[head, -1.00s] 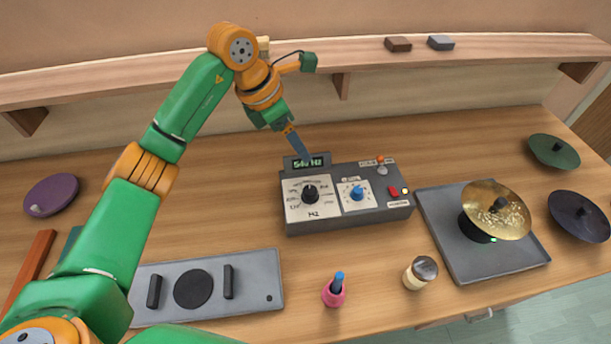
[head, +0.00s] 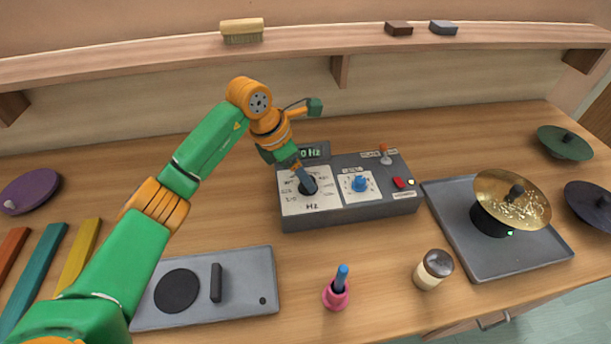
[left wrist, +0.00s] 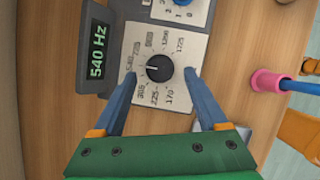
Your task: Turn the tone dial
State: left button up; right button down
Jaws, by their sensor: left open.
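The tone dial (left wrist: 159,68) is a black knob with a white pointer on a white panel with a ring of numbers. In the head view my left gripper (head: 308,186) is over it and partly hides it. In the left wrist view my left gripper (left wrist: 160,74) is open, with one blue-grey finger on each side of the knob and a gap between. The display (left wrist: 97,51) reads 540 Hz. The dial sits on the grey control box (head: 375,210). My right gripper is not in view.
The box also has a blue knob (head: 359,184), a red button (head: 399,183) and an orange-tipped lever (head: 384,150). A pink holder (head: 336,297) and a jar (head: 432,271) stand in front. A grey tray (head: 462,250) with a brass cymbal (head: 492,192) lies right.

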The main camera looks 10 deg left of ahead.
aim_at(302, 189)
pick_arm(q)
jog(key=shift+x, duration=1.45)
jog(key=shift+r, duration=0.1)
grip_shut()
jog(key=shift+w+m+b, duration=0.1)
jog(key=shift+m+b, duration=0.25)
jog(key=shift+m, duration=0.15)
jog(key=shift+a+m+g+h+b, duration=0.1)
jog(key=shift+m+g+h+b, duration=0.25)
jog(key=shift+m+b, duration=0.25)
jog(key=shift+m+g+b, duration=0.3)
jog(key=shift+m+g, duration=0.15)
jog(key=shift+m, duration=0.55)
jog(key=shift+w+m+g, duration=0.1)
jog(key=shift+m+g, duration=0.2)
jog(key=shift+m, duration=0.5)
grip_release()
